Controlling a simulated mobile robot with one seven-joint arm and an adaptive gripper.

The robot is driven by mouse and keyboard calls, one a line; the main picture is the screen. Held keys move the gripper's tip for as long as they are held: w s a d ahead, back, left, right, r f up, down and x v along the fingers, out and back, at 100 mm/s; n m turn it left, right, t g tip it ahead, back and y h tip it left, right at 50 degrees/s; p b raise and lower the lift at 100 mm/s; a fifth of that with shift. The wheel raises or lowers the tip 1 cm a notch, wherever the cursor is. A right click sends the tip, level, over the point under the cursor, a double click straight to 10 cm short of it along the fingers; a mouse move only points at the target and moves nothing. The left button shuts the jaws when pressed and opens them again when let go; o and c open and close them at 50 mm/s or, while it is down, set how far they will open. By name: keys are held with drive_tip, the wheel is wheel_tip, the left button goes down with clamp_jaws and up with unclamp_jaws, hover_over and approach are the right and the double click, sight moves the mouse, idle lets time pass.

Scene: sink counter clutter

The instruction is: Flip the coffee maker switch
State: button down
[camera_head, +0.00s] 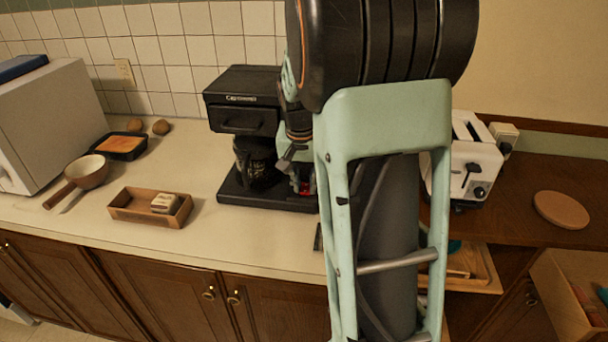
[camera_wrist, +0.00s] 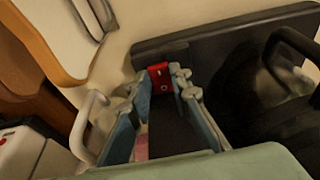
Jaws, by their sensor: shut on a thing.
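The black coffee maker (camera_head: 240,85) stands on the counter against the tiled wall, with a dark carafe (camera_head: 255,165) on its base. It also shows as a dark body (camera_wrist: 225,40) in the wrist view. Its red switch (camera_wrist: 160,78) is at the edge of the base, between my fingertips. A bit of the red switch (camera_head: 307,187) shows in the head view beside my gripper (camera_head: 296,176). In the wrist view my gripper (camera_wrist: 161,84) has its two fingertips closed in on either side of the switch. My arm hides the coffee maker's right side in the head view.
A white toaster (camera_head: 472,165) stands to the right, behind my arm. The counter between the box and the coffee maker is clear.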

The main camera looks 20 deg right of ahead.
drive_tip(key=shift+w+d+r+g+p, duration=0.15)
drive_tip(key=shift+r+g+p, duration=0.25)
drive_tip(key=shift+p, duration=0.4)
drive_tip(key=shift+w+f+y+p, duration=0.1)
drive_tip(key=shift+f+y+p, duration=0.1)
drive_tip(key=shift+y+p, duration=0.15)
drive_tip(key=c, duration=1.8)
unclamp_jaws()
drive_tip(key=shift+f, duration=0.1)
drive_tip(key=shift+o, duration=0.2)
wheel_tip(320, 180, up, 12)
drive_tip(key=s, duration=0.1)
drive_tip(key=shift+s+a, duration=0.25)
drive_tip(key=shift+a, duration=0.2)
